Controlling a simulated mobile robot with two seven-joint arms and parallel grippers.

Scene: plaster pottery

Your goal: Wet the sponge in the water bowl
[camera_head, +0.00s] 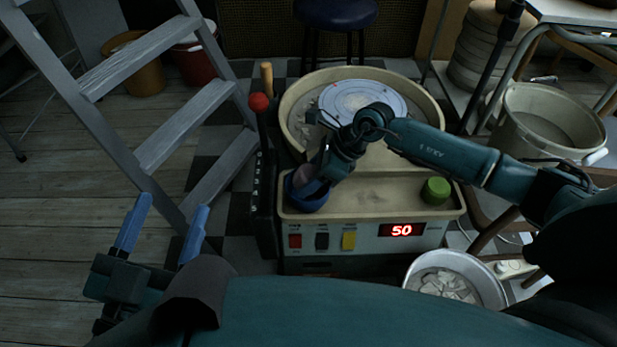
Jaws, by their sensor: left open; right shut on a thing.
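The blue water bowl (308,204) sits at the left end of the beige tray of the pottery wheel. My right gripper (311,180) reaches down from the right and is shut on a dull pinkish-grey piece, which looks like the sponge (303,174), at the bowl's mouth. The gripper and the bowl's rim hide part of the piece, and I cannot see the water or tell whether the sponge touches it. My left gripper (172,204) is open and empty, low at the left over the floor, well apart from the bowl.
The pottery wheel (290,105) has a pale disc (350,93) behind the bowl. A green round object (436,190) stands at the tray's right end. A red-knobbed lever (259,103) rises left of the bowl. A stepladder (148,70) stands further left. A basin of pale pieces (415,266) is below right.

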